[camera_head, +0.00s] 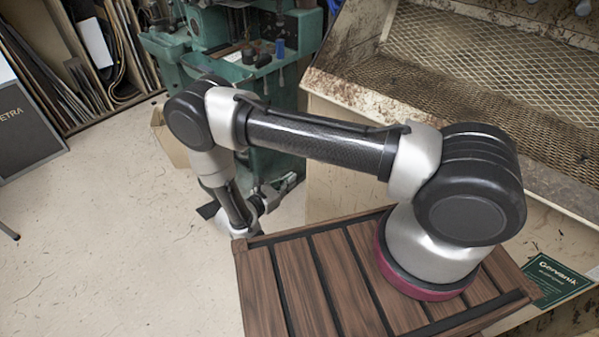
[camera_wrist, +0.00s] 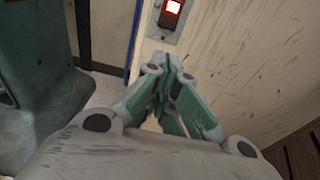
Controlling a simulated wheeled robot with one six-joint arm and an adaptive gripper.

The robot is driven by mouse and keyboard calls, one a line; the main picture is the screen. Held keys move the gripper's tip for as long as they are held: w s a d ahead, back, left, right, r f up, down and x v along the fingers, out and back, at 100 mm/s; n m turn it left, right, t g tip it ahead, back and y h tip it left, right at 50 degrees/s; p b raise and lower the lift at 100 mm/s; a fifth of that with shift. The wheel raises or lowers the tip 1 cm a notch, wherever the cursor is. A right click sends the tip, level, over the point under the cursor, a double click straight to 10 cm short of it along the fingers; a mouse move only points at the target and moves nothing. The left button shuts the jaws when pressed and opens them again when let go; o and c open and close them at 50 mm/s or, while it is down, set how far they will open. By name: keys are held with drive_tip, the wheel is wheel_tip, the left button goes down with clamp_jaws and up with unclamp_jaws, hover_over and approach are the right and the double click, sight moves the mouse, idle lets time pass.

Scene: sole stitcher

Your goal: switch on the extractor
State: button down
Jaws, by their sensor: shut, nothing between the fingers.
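In the wrist view a switch (camera_wrist: 173,7) with a brightly lit red face sits in a dark surround on a grey plate (camera_wrist: 166,35). The plate is on a pale, scuffed upright panel (camera_wrist: 240,60); its top is cut off by the picture edge. My gripper (camera_wrist: 172,62) is shut and empty, its fingertips together just below the plate in the picture. I cannot tell whether they touch the panel. In the head view a dirty booth with a mesh grille (camera_head: 480,60), likely the extractor, stands at the right. The switch is not visible there.
A green machine (camera_head: 240,75) stands close behind my arm, also at the left of the wrist view (camera_wrist: 35,80). A cardboard box (camera_head: 172,140) is beside it. A rack of sheets (camera_head: 75,60) stands at the back left. Open floor (camera_head: 110,240) lies at the left.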

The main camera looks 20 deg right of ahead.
drive_tip(key=shift+s+a+f, duration=0.1)
drive_tip(key=shift+s+a, duration=0.35)
drive_tip(key=shift+a, duration=0.2)
drive_tip(key=shift+s+a+f, duration=0.1)
drive_tip(key=shift+s+a, duration=0.3)
drive_tip(key=shift+a, duration=0.25)
drive_tip(key=s+d+m+g+h, duration=0.1)
drive_tip(key=s+d+g, duration=0.2)
drive_tip(key=s+d, duration=0.15)
drive_tip(key=s+d+r+m+g+y, duration=0.25)
drive_tip(key=r+m, duration=0.25)
drive_tip(key=r, duration=0.5)
drive_tip(key=s+d+r+m+g+y, duration=0.25)
drive_tip(key=r+m+g+y, duration=0.2)
drive_tip(key=r, duration=0.55)
drive_tip(key=s+d+r+m+g+y, duration=0.25)
drive_tip(key=r+m, duration=0.25)
drive_tip(key=r, duration=0.5)
drive_tip(key=s+d+r+m+t+y, duration=0.2)
drive_tip(key=s+d+r+m+t, duration=0.2)
drive_tip(key=r, duration=0.6)
drive_tip(key=s+d+r+m+t+y, duration=0.3)
drive_tip(key=s+d+r+m+t, duration=0.1)
drive_tip(key=d+r, duration=0.4)
wheel_tip(320, 180, up, 2)
drive_tip(key=shift+s+r+m, duration=0.15)
drive_tip(key=shift+s+m, duration=0.4)
drive_tip(key=shift+s, duration=0.45)
drive_tip(key=shift+y, duration=0.25)
